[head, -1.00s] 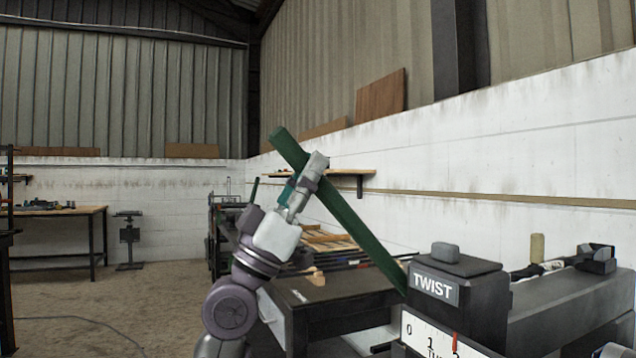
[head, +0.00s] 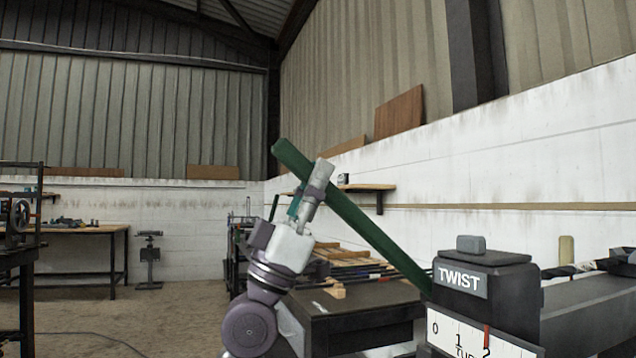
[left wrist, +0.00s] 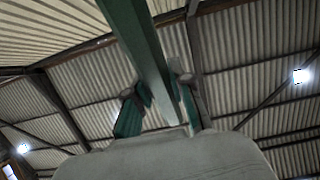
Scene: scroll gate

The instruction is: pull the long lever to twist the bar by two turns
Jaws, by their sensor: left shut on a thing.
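The long green lever (head: 375,235) slants up and to the left from beside the dark block marked TWIST (head: 485,300). My left gripper (head: 312,187) is shut on the lever near its upper end. In the left wrist view the lever (left wrist: 148,50) runs between the two fingers of my left gripper (left wrist: 160,110). Below the TWIST block is a white turns scale (head: 470,342), partly cut off by the picture's bottom edge. The bar itself cannot be clearly made out. My right gripper is not in view.
A dark bench (head: 365,300) stands behind my left arm, with several rods or strips beyond it. A wooden shelf (head: 367,187) is on the white wall. A workbench (head: 75,229) stands far left, with open floor (head: 150,310) before it.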

